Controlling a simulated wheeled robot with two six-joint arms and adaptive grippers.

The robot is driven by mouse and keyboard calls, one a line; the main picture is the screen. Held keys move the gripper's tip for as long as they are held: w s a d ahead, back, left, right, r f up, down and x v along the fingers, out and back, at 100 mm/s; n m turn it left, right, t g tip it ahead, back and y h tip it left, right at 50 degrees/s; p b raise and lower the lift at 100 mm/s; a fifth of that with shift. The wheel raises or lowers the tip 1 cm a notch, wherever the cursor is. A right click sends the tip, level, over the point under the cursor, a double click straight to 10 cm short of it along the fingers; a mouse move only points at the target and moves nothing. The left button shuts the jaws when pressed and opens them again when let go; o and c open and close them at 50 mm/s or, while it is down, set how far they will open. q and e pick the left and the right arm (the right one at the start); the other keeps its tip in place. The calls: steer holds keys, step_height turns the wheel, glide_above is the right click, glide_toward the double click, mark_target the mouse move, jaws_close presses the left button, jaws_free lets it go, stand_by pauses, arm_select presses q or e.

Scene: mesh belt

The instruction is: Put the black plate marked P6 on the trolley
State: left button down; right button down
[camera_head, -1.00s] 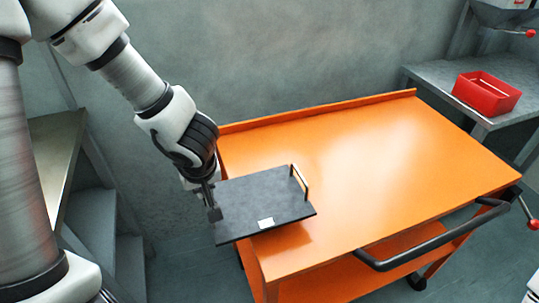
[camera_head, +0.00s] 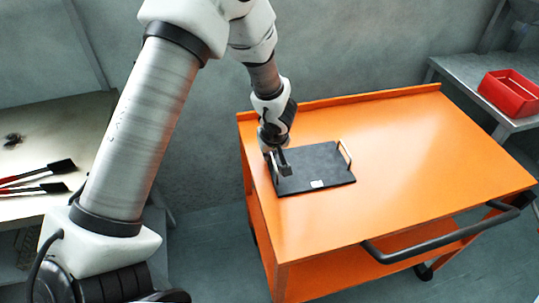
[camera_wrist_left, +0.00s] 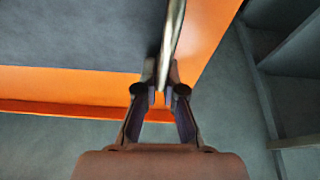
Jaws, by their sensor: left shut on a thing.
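The black plate (camera_head: 316,166) has a white label on its near edge, too small to read, and an upright handle at its right end. It lies over the left part of the orange trolley top (camera_head: 420,150) and looks flat on it. My left gripper (camera_head: 279,168) is at the plate's left end. In the left wrist view the gripper (camera_wrist_left: 160,92) is shut on the plate's left handle (camera_wrist_left: 174,35), with the dark plate (camera_wrist_left: 80,30) beside it above the orange top (camera_wrist_left: 90,83). My right gripper is not in view.
A black push handle (camera_head: 440,243) runs along the trolley's near right side. A red bin (camera_head: 508,92) stands on a grey shelf at the right. A pale table (camera_head: 60,130) at the left holds black and red tools (camera_head: 40,178). The trolley top right of the plate is clear.

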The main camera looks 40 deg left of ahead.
arm_select(q)
steer(key=shift+w+r, duration=0.1)
steer(key=c, duration=1.7)
jaws_free()
steer(key=o, duration=0.4)
